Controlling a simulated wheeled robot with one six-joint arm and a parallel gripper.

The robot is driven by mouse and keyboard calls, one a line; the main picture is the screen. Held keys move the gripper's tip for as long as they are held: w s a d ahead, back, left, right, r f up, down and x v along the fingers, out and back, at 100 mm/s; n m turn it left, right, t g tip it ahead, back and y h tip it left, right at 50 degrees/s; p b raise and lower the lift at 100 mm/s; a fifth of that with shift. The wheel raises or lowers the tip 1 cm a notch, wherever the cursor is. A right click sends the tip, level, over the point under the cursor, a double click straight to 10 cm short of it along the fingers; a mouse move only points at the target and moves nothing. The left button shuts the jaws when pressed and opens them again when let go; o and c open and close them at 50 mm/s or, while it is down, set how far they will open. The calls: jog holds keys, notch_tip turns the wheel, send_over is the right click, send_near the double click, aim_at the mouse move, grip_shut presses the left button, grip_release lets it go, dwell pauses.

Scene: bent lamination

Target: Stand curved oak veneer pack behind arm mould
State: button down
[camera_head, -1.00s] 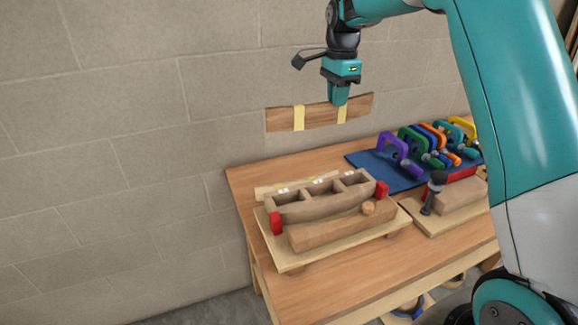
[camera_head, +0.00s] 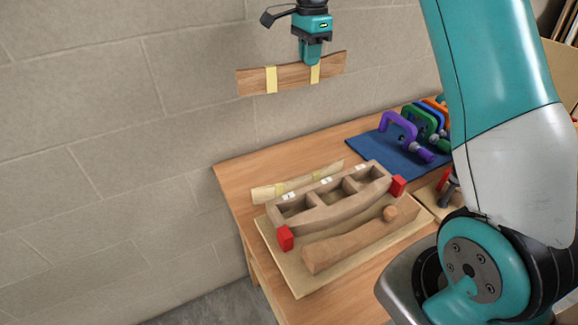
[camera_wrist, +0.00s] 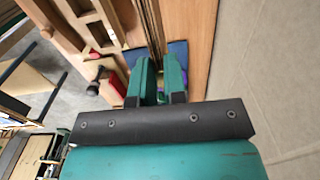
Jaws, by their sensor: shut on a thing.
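My gripper (camera_head: 311,58) is shut on a curved brown veneer pack (camera_head: 291,75) with two yellow tape bands, gripping it right of its middle. The pack is held on its long edge in the air, above and behind the arm mould (camera_head: 325,213), in front of the wall. In the wrist view the gripper's teal fingers (camera_wrist: 158,82) close on the pack (camera_wrist: 151,25), seen edge-on as thin layers. The mould is a brown curved frame with open compartments and red end blocks, on a pale board. A paler strip with yellow bands (camera_head: 297,184) lies behind the mould.
A separate curved block (camera_head: 345,247) sits before the mould on the board (camera_head: 296,277). A blue mat (camera_head: 390,158) with several coloured clamps (camera_head: 402,128) is at the back right. Bare wooden tabletop (camera_head: 240,177) shows at the back left, near the block wall (camera_head: 110,150).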

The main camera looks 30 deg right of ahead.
jog(key=shift+w, duration=0.25)
jog(key=shift+d+f+b, duration=0.1)
jog(key=shift+f+b, duration=0.45)
jog(key=shift+b, duration=0.05)
notch_tip(320, 180, down, 29)
jog(key=b, duration=0.6)
